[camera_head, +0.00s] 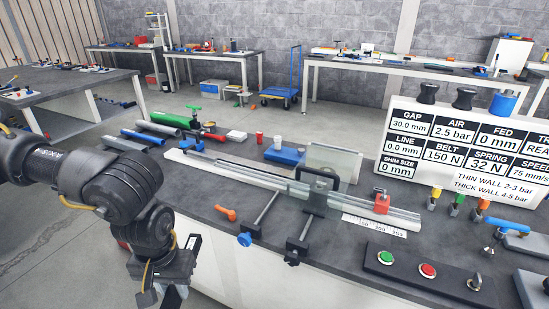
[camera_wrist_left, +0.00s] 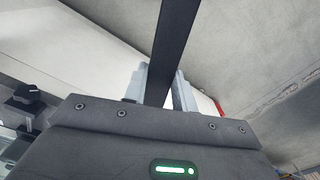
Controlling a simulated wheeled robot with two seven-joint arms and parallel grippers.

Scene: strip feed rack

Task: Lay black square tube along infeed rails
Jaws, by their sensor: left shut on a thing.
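My left gripper (camera_head: 172,292) hangs low at the front edge of the bench, left of the rails. In the left wrist view its pale fingers (camera_wrist_left: 159,92) are shut on a black square tube (camera_wrist_left: 176,35), which runs away from the palm to the top of the picture. In the head view I cannot clearly make out the tube. The infeed rails (camera_head: 240,178) run along the bench toward a dark clamp frame (camera_head: 316,197) and a red block (camera_head: 381,203). My right gripper is not in view.
Several coloured tubes (camera_head: 158,128) lie at the bench's left end. A blue box (camera_head: 284,155) and clear panel (camera_head: 335,160) stand behind the rails. Rods with a blue knob (camera_head: 245,239) and black knob (camera_head: 292,257) stick out in front. A button panel (camera_head: 430,272) sits right.

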